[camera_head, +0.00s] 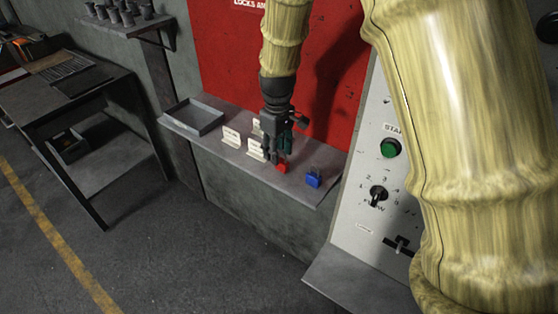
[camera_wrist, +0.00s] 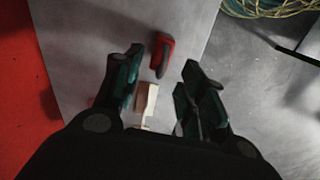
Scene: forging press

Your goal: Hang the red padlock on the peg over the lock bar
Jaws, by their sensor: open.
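The red padlock (camera_head: 282,168) is on the grey shelf below the red board, just by my gripper's fingertips in the head view. In the wrist view the padlock (camera_wrist: 161,55) shows between and slightly beyond the two fingertips. My gripper (camera_head: 277,155) points down over the shelf with its fingers apart; the wrist view also shows the open gripper (camera_wrist: 161,78), with nothing held. Whether the padlock touches the shelf is hard to tell. I cannot make out the peg or the lock bar; my arm hides part of the board and panel.
A blue padlock (camera_head: 313,179) stands right of the red one on the shelf (camera_head: 212,145). Several white cards (camera_head: 231,137) stand left and behind; one white block (camera_wrist: 147,100) shows between my fingers. A grey tray (camera_head: 192,117) is at the shelf's left. A control panel (camera_head: 362,215) stands right.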

